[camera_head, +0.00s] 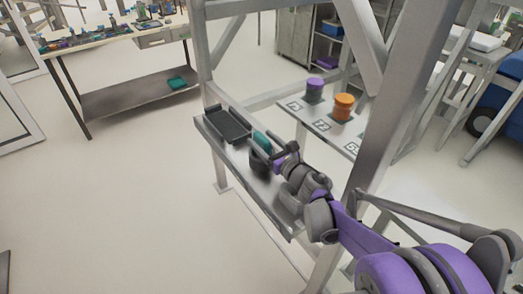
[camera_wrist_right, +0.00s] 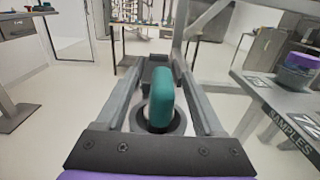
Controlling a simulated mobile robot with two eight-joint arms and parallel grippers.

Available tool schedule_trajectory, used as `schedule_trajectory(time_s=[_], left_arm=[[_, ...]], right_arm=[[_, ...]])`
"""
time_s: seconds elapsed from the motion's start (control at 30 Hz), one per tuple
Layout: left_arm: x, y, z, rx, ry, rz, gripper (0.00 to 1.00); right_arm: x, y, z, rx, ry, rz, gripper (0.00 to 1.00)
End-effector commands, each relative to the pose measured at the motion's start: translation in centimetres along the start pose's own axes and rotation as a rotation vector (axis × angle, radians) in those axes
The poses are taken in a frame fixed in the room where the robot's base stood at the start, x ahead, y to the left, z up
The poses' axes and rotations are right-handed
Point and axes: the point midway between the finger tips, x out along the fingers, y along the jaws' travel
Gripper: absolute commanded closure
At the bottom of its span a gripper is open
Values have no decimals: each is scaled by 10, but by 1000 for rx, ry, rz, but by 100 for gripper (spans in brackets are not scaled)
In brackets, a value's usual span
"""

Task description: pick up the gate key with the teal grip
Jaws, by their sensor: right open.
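The gate key's teal grip (camera_head: 262,141) stands up on the grey ledge (camera_head: 245,168), next to the dark tray. In the right wrist view the teal grip (camera_wrist_right: 161,98) is upright above a dark round base (camera_wrist_right: 148,124). My right gripper (camera_head: 266,147) is open at the key. In the wrist view the grip shows between its two fingers (camera_wrist_right: 161,66), with a gap visible on each side. I cannot tell whether either finger touches it. The key's lower part is hidden. My left gripper is not in view.
A dark tray (camera_head: 228,123) lies on the ledge's far end. A metal frame post (camera_head: 398,90) rises close to my right arm. A numbered shelf (camera_head: 322,123) holds a purple-topped jar (camera_head: 314,90) and an orange jar (camera_head: 343,107). Floor at left is clear.

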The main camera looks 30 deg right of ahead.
Motion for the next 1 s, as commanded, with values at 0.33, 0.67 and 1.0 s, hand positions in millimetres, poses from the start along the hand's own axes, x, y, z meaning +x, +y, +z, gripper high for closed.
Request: schedule_trajectory(time_s=[0.33, 0.67, 1.0], left_arm=[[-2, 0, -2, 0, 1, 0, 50], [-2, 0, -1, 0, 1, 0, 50], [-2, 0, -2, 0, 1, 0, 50]], right_arm=[[45, -3, 3, 1, 0, 1, 30], [46, -4, 3, 2, 0, 0, 44], [46, -4, 3, 2, 0, 0, 100]])
